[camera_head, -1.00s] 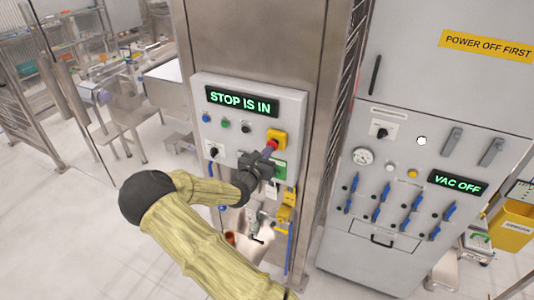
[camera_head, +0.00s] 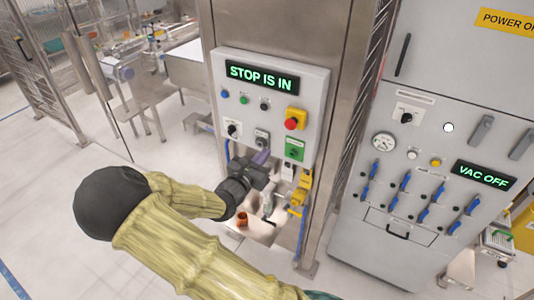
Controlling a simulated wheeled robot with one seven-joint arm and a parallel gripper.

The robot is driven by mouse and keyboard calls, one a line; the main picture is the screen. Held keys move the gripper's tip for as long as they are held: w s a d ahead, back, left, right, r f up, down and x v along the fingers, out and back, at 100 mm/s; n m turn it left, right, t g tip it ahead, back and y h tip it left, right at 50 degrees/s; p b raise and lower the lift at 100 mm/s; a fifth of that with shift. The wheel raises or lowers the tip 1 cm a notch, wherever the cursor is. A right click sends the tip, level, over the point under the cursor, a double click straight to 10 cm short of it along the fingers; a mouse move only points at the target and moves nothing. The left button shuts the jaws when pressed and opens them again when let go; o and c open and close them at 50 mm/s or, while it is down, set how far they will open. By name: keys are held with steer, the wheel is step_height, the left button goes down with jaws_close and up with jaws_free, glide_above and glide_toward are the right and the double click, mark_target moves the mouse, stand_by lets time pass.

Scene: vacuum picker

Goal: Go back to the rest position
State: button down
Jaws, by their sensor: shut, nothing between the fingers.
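My gripper (camera_head: 262,158) is shut and empty, in front of the lower edge of the control box (camera_head: 268,62). It is below and to the left of the red stop button (camera_head: 291,124) on its yellow housing, and apart from it. The box's display (camera_head: 261,77) reads "STOP IS IN". My arm, in a yellowish sleeve with a black elbow, reaches in from the bottom of the picture and hides part of the floor.
A grey cabinet (camera_head: 385,160) with blue levers stands to the right; its display (camera_head: 484,176) reads "VAC OFF". Yellow fittings (camera_head: 301,190) hang below the control box, near my gripper. An orange-brown cup (camera_head: 242,219) sits on a low ledge. Open floor (camera_head: 60,170) lies left.

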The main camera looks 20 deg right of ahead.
steer(key=shift+w+d, duration=0.1)
steer(key=shift+w, duration=0.05)
steer(key=shift+s+d, duration=0.1)
steer(key=shift+s, duration=0.1)
steer(key=s+d+f+m+g+y+b, duration=0.1)
steer(key=s+d+f+m+g+y, duration=0.2)
steer(key=s+m+g, duration=0.35)
steer(key=s+d+f+m+g+b, duration=0.1)
steer(key=s+d+f+m+g, duration=0.35)
steer(key=s+m, duration=0.3)
steer(key=s+a+r+m+t+y+b, duration=0.1)
steer(key=s+a+r+m+y+b, duration=0.1)
steer(key=s+a+m+y, duration=0.4)
steer(key=a+m+y, duration=0.4)
steer(key=a+m, duration=0.1)
steer(key=m, duration=0.1)
steer(key=shift+s+a+t, duration=0.2)
steer(key=shift+a+t, duration=0.1)
steer(key=shift+a, duration=0.1)
